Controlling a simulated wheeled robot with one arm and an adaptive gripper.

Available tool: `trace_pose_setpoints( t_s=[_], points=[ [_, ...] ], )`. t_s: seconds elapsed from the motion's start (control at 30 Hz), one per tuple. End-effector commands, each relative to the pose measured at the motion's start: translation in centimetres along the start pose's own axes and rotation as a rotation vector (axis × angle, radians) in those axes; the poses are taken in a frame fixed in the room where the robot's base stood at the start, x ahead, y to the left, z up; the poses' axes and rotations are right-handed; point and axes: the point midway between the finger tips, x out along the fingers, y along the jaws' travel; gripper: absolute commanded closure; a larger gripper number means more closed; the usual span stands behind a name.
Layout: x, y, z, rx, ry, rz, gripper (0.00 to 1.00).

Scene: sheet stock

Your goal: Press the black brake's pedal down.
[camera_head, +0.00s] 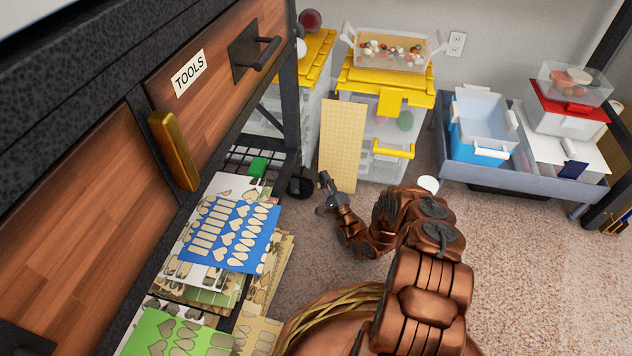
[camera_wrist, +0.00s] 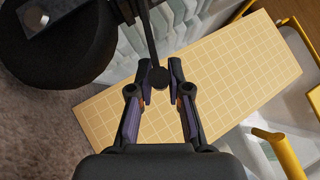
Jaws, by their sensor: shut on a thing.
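The black brake shows as a dark round wheel-like body (camera_head: 300,187) low by the rack's leg in the head view. In the wrist view a large black round part (camera_wrist: 62,50) fills the upper left. A thin black lever with a round end, which looks like the brake's pedal (camera_wrist: 150,36), comes down from the top centre. My gripper (camera_wrist: 160,76) has its two fingertips close on either side of the lever's round end and is shut on it. In the head view my gripper (camera_head: 326,192) is just right of the wheel; the pedal cannot be made out there.
A yellow gridded board (camera_head: 342,143) leans behind my gripper against clear drawers with a yellow top (camera_head: 428,97). The rack with a TOOLS drawer (camera_head: 215,65) and stacked sheets (camera_head: 230,235) stands left. A blue-grey cart (camera_head: 530,178) stands right. Carpet (camera_head: 520,270) is clear at front right.

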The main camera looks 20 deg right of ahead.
Motion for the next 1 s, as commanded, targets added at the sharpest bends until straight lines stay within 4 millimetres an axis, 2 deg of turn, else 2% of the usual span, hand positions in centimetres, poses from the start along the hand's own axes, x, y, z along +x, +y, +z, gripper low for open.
trace_pose_setpoints(
  t_s=[0.43,0.47,0.67,0.7,1.0],
  points=[
    [-0.23,0.09,-0.27,0.008,0.006,-0.004,1.00],
    [-0.23,0.09,-0.27,0.008,0.006,-0.004,0.80],
    [-0.17,0.04,-0.25,0.007,0.005,-0.005,0.59],
    [-0.16,0.04,-0.25,0.006,0.005,-0.005,0.57],
    [-0.18,-0.01,-0.26,0.006,0.005,-0.006,0.57]
  ],
)
